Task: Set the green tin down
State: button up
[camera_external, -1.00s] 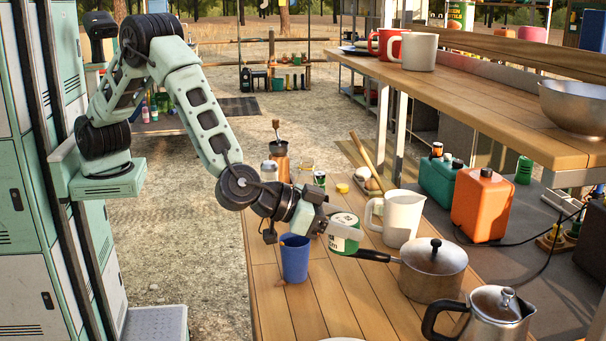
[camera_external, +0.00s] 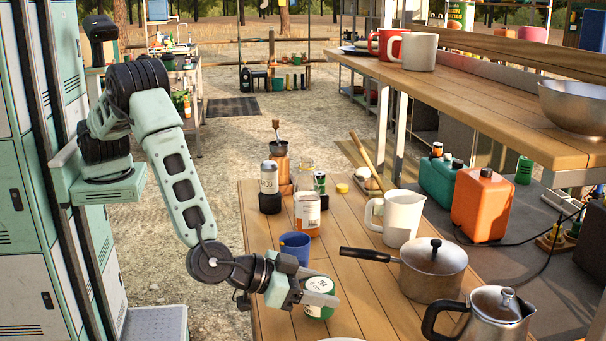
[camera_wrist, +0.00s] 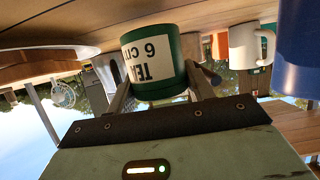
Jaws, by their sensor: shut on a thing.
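The green tin (camera_external: 318,308), with a white label, is between the fingers of my gripper (camera_external: 312,292) near the front of the wooden table (camera_external: 372,318). In the wrist view, which is upside down, the green tin (camera_wrist: 188,75) shows its label reading "TEA", with a finger of my gripper (camera_wrist: 160,92) at each side. The tin is roughly upright and low over the boards. I cannot tell whether its base touches them. My fingers hide part of its side.
A blue cup (camera_external: 295,246) stands just behind the tin. A lidded pot (camera_external: 432,272) with a black handle is to the right, and a coffee pot (camera_external: 495,318) is at front right. A white jug (camera_external: 403,218) stands farther back. Bare boards lie between tin and pot.

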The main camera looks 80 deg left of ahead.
jog(key=shift+f, duration=0.8)
jog(key=o, duration=1)
jog(key=shift+f, duration=0.15)
jog(key=shift+r, duration=0.2)
jog(key=v, duration=1.2)
